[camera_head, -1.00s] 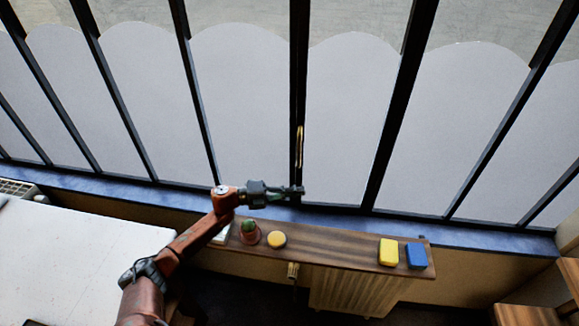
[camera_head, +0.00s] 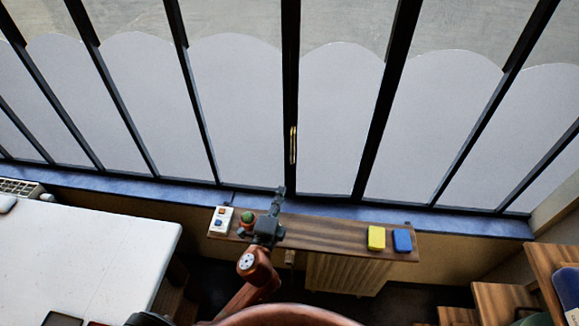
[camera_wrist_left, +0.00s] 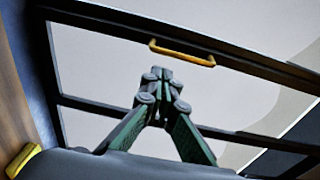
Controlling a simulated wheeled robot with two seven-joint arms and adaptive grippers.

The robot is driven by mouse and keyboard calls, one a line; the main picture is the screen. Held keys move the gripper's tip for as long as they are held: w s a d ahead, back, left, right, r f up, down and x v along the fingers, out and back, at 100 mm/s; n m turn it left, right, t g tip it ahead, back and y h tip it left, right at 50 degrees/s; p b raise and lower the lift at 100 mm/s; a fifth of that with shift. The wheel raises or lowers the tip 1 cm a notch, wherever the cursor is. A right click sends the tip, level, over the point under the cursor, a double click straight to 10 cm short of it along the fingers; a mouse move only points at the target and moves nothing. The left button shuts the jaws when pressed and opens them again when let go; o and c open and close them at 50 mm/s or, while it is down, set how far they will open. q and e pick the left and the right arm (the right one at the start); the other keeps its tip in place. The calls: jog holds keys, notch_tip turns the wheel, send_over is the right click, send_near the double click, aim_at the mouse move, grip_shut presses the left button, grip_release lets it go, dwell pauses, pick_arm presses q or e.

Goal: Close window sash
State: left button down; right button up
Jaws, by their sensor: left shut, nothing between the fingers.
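The window sash has a dark frame and grey panes; its upright bar (camera_head: 291,80) carries a slim brass handle (camera_head: 293,145) in the head view. In the left wrist view the handle (camera_wrist_left: 182,52) is a yellow bar on the dark sash frame (camera_wrist_left: 110,20). My left gripper (camera_head: 280,192) is shut and empty, over the sill just below the handle in the head view. In the left wrist view its closed fingertips (camera_wrist_left: 162,73) show just below the handle, seemingly apart from it. I cannot tell how far the sash stands open. My right gripper is not in view.
A wooden shelf (camera_head: 330,237) above a radiator (camera_head: 345,275) holds a yellow block (camera_head: 376,238), a blue block (camera_head: 402,241), a small potted plant (camera_head: 247,219) and a white panel with buttons (camera_head: 221,219). A white table (camera_head: 90,255) stands left, wooden steps (camera_head: 500,300) right.

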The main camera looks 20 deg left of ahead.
aim_at(292, 161)
pick_arm(q)
jog(key=w, duration=0.3)
jog(key=w+p, duration=0.1)
jog(key=w, duration=0.3)
jog(key=w+a, duration=0.1)
jog(key=w, duration=0.3)
jog(key=shift+a, duration=0.1)
jog(key=shift+w+f, duration=0.1)
jog(key=shift+w, duration=0.35)
jog(key=shift+a, duration=0.1)
